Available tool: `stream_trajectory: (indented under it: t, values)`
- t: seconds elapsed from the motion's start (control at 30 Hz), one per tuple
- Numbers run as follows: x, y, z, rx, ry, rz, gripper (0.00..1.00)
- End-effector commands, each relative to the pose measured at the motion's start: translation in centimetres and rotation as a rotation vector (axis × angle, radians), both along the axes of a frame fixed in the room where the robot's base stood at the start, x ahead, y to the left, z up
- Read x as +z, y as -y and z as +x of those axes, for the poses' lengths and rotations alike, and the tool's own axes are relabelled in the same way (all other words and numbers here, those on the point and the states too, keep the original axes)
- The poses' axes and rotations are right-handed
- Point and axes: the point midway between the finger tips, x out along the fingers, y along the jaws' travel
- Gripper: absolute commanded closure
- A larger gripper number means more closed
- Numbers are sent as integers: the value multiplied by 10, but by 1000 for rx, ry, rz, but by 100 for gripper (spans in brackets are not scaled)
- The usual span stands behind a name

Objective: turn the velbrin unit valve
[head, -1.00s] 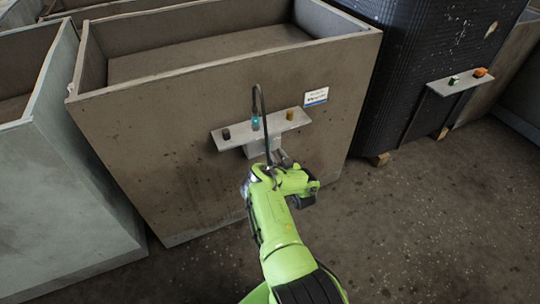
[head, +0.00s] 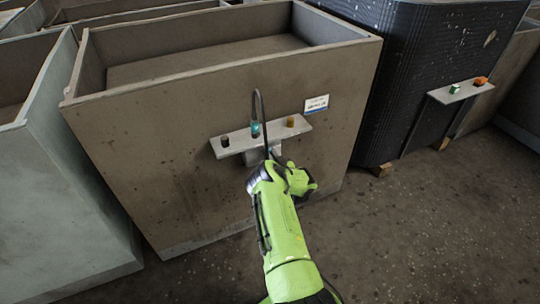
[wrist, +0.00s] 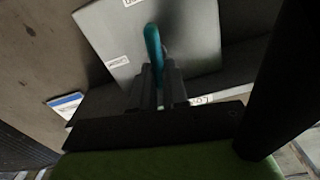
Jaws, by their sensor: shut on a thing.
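In the wrist view, a slim teal handle (wrist: 153,45) stands in front of a square grey plate (wrist: 105,40) with small white labels. My gripper (wrist: 160,92) is closed around the handle's lower part, one dark finger on each side. In the head view, my arm covers the gripper and the handle. The grey box (head: 263,153) under a narrow shelf (head: 236,141) is partly hidden behind my wrist. The shelf is on the front of a brown bin (head: 160,150) and carries a dark knob (head: 224,141), a teal knob (head: 255,129) and a yellow knob (head: 290,121).
A blue-and-white label (head: 317,104) is on the bin, right of the shelf; its text is too small to read. A black ribbed container (head: 420,75) stands to the right with its own shelf. A pale grey bin (head: 65,190) stands left. Floor at lower right is clear.

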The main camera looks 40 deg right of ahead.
Motion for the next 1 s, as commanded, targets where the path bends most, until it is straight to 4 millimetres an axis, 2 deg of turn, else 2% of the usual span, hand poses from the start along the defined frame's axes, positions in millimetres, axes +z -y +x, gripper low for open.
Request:
stream_trajectory:
  t: [0.23, 0.43, 1.0]
  values:
    - [0, 1, -1, -1, 8, 30, 100]
    - [0, 2, -2, -2, 34, 124, 100]
    - [-6, 10, -3, -1, 182, 622, 100]
